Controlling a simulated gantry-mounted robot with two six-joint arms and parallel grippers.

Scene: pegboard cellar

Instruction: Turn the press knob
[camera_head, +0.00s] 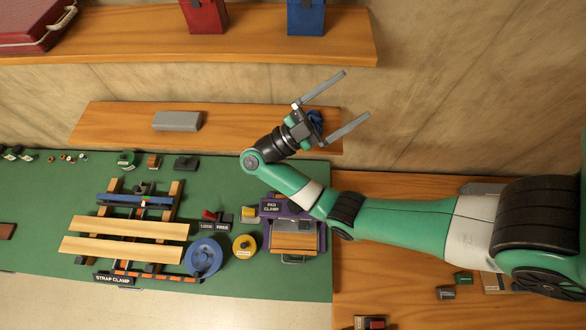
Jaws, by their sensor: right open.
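No knob carries a label I can read as the press knob. A yellow round knob-like piece (244,245) with a small unreadable label sits on the green bench, left of the purple pad clamp (266,235). A blue round wheel-like piece (203,258) lies just left of it. A small dark blue object (317,122) shows partly behind my right gripper, over the middle shelf. My right gripper (357,94) is open and empty, its two fingers spread wide and pointing to the upper right, well away from the yellow and blue round pieces. My left gripper is out of view.
A strap clamp with two wooden boards (125,238) fills the left bench. A red lever (209,215) with lock and free labels stands beside it. The middle shelf (95,125) holds a grey block (177,121). My right arm crosses above the wooden bench (385,290).

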